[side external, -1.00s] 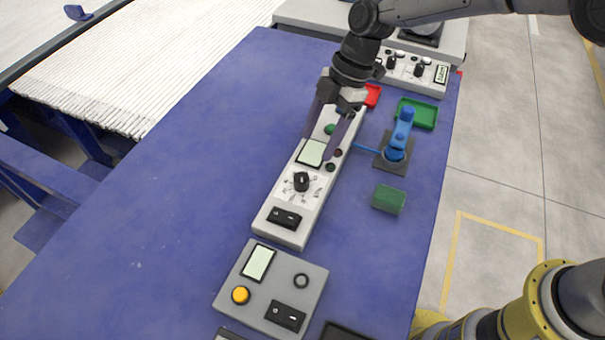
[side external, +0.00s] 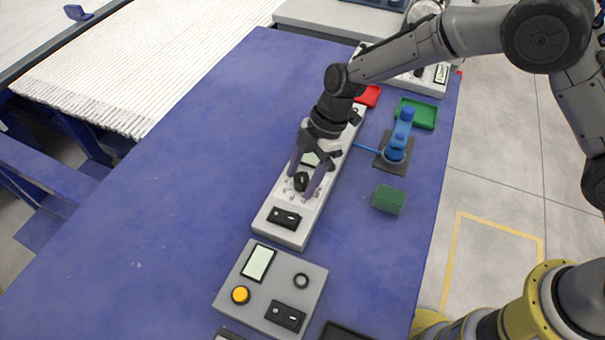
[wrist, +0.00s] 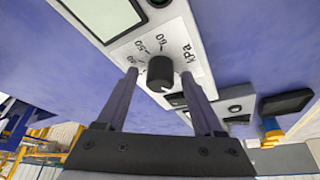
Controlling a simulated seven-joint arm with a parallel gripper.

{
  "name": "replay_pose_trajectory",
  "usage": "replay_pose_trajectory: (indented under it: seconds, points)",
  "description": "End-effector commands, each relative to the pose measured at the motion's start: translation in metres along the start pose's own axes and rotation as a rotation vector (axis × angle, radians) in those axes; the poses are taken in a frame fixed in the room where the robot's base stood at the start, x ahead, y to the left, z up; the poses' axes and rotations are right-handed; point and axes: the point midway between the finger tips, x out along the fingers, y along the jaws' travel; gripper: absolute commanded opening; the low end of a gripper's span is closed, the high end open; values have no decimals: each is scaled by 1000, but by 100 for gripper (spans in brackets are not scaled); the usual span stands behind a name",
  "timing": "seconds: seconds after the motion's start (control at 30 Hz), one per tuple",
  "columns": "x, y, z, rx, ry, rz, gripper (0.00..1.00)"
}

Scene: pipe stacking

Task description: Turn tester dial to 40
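The tester (side external: 276,234) is a long pale box lying on the blue table, with a black dial (side external: 301,181) on a white scale plate. In the wrist view the black dial (wrist: 160,73) sits between my two fingers, with scale marks 50 and 60 and "kPa" legible near it. My gripper (side external: 306,192) is open, with one finger on each side of the dial. In the wrist view my gripper (wrist: 160,78) shows gaps between the fingers and the dial. The dial's exact pointer setting is hard to read, and my gripper partly hides the tester's screen.
A grey box (side external: 272,287) with a yellow button stands in front of the tester. A blue device (side external: 399,143), a green block (side external: 388,199), a green tray (side external: 417,113) and a red tray (side external: 369,96) lie to the right. The table's left part is clear.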

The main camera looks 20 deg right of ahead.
Motion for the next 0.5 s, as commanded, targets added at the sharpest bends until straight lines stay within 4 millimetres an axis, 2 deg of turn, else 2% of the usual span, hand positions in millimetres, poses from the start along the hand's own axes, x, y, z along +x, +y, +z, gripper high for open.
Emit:
replay_pose_trajectory:
  seconds: [0.03, 0.37, 0.5]
  points:
    - [0, 0, 0, 0, 0, 0, 60]
    - [0, 0, 0, 0, 0, 0, 1]
    - [0, 0, 0, 1, 0, 0, 0]
